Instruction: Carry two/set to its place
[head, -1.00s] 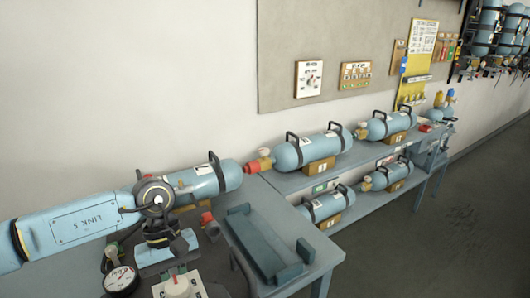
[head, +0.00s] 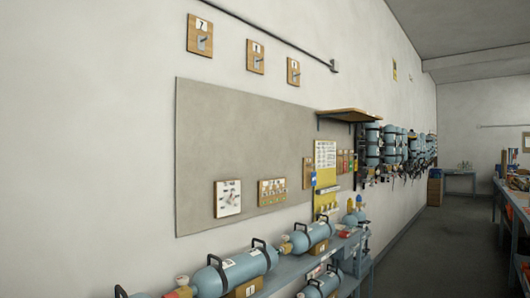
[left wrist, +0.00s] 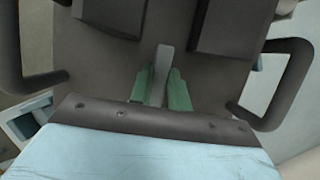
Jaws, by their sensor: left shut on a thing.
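In the left wrist view, my left gripper (left wrist: 160,95) has its green fingers shut on a narrow grey upright piece. That piece stands in front of a broad dark plate (left wrist: 215,70), with a dark loop handle (left wrist: 290,85) on either side; this appears to be the held set. No number shows on it, so I cannot confirm that it is set two. Neither gripper shows in the head view. Several blue sets with dark straps (head: 390,150) hang along the wall at the right. Wooden hook plates, one marked 7 (head: 200,35), are high on the wall.
Blue cylinders (head: 235,270) lie on a shelved bench below a grey wall board (head: 245,160). A small wooden shelf (head: 348,115) juts from the wall. The grey floor (head: 425,250) is open at the right. A far bench (head: 515,205) edges the right side.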

